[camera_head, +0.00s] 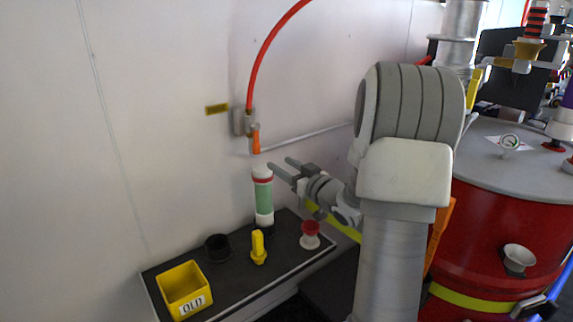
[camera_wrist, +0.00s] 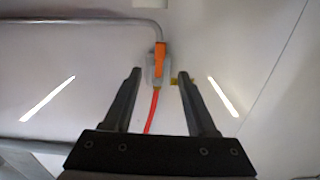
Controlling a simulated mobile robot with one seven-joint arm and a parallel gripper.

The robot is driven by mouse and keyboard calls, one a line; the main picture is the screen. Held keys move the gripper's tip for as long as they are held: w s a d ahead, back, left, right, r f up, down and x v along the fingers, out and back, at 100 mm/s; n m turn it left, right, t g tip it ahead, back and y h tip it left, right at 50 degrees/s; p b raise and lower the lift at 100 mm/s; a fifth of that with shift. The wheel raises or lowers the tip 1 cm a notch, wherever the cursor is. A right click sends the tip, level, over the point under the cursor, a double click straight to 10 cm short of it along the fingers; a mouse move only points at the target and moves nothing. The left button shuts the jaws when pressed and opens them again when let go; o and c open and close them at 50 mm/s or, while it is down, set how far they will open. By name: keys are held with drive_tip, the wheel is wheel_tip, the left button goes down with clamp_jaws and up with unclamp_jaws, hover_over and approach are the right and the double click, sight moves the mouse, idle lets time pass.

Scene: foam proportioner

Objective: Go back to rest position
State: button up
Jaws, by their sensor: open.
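My gripper (camera_head: 282,172) is open and empty in the head view. It is stretched out to the left, beside the top of an upright green and white cylinder with a red band (camera_head: 263,198). In that view its fingertips lie just right of the cylinder top; I cannot tell whether they touch it. In the wrist view, both fingers of my gripper (camera_wrist: 157,82) are spread wide with nothing between them. Behind them shows the orange-handled wall valve (camera_wrist: 159,58) with its red hose (camera_wrist: 151,112).
A black shelf (camera_head: 228,283) holds a yellow bin marked OLD (camera_head: 183,284), a black ring (camera_head: 217,246), a yellow handle piece (camera_head: 258,247) and a red-topped white piece (camera_head: 310,235). The wall valve (camera_head: 255,140) sits above the cylinder. A red tank (camera_head: 480,245) stands at right.

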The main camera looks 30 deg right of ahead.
drive_tip(key=shift+s, duration=0.55)
